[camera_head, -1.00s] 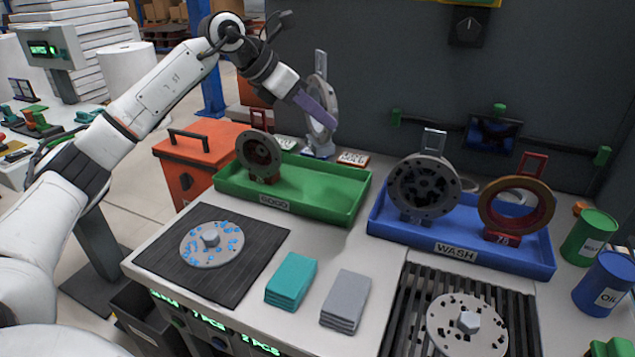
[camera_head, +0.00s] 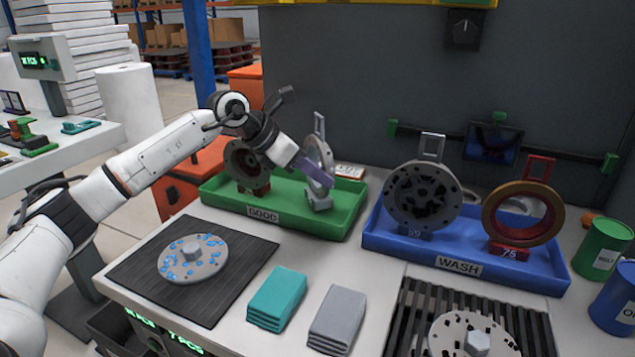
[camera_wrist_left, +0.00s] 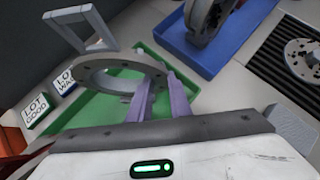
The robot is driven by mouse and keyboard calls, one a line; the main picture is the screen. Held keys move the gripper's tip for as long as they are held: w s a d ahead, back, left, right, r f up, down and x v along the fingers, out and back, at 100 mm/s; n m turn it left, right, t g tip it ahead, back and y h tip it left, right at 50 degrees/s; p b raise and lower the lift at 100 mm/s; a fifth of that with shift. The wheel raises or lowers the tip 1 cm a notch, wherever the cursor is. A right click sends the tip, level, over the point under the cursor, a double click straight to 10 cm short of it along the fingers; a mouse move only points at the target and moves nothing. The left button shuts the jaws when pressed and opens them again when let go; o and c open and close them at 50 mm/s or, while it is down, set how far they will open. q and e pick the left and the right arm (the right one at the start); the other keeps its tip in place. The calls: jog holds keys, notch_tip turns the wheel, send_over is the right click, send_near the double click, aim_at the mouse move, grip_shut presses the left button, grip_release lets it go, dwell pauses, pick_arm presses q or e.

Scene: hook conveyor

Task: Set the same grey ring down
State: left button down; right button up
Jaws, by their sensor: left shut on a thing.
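The grey ring (camera_head: 322,152) is upright on a grey holder with a frame-shaped handle on top and a small foot below. My left gripper (camera_head: 316,180), with purple fingers, is shut on it. The ring is at the right part of the green GOOD tray (camera_head: 340,224); I cannot tell whether its foot touches the tray floor. The left wrist view shows the ring (camera_wrist_left: 96,74) between the purple fingers (camera_wrist_left: 158,98), with the green tray (camera_wrist_left: 92,112) beneath. The gripper partly hides the ring in the head view. My right gripper is not in view.
A darker ring (camera_head: 245,166) on a red foot stands in the tray's left part, behind my wrist. The blue WASH tray (camera_head: 405,250) holds a grey ring (camera_head: 423,196) and a brown-red ring (camera_head: 523,214). Teal (camera_head: 277,298) and grey cloths (camera_head: 337,320) lie in front.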

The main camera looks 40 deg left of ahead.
pick_arm(q)
jog(key=shift+f, duration=0.6)
jog(key=shift+f, duration=0.15)
jog(key=c, duration=1.6)
grip_release()
jog(key=shift+c, duration=0.2)
jog(key=v, duration=1.2)
